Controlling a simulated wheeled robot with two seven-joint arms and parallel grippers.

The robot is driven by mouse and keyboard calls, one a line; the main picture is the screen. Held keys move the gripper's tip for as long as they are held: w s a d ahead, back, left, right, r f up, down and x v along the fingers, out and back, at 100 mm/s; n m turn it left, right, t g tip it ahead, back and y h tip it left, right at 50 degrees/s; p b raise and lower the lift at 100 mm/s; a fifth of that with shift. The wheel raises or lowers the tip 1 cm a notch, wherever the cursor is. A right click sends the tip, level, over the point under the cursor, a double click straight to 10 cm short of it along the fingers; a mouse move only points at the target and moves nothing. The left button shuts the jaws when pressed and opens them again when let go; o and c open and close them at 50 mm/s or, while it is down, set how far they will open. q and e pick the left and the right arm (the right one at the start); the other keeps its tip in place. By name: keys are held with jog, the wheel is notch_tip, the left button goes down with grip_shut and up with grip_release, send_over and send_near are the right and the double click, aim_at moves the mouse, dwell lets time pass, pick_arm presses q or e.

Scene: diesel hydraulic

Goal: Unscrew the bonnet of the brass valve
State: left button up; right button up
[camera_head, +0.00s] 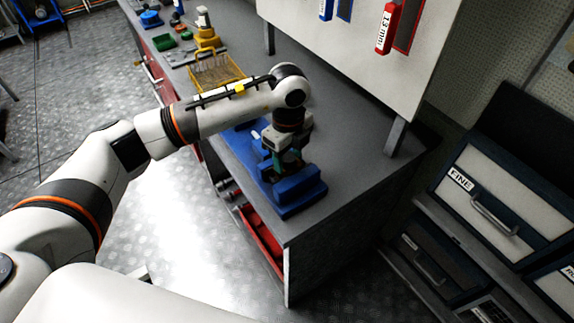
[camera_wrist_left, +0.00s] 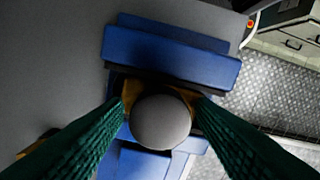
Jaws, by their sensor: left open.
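My left gripper (camera_head: 286,163) points down over the blue vise (camera_head: 302,190) on the workbench. In the left wrist view, a round grey cap (camera_wrist_left: 160,122), which looks like the top of the valve's bonnet, lies between my two green-padded fingers, one on each side. The fingers are open and I cannot tell whether they touch it. Brass-coloured parts of the valve (camera_wrist_left: 142,88) show just behind the cap, against the jaws of the vise, which also appears in this view (camera_wrist_left: 170,55). In the head view my gripper hides the valve. My right gripper is not in view.
The grey workbench (camera_head: 350,165) has free room to the right of the vise. A yellow wire basket (camera_head: 214,76) and small items stand further back. A white panel with red and blue tool holders (camera_head: 388,28) hangs above the bench. Drawers (camera_head: 490,205) are at the right.

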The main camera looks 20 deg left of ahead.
pick_arm(q)
jog(key=m, duration=2.1)
jog(key=shift+m, duration=0.3)
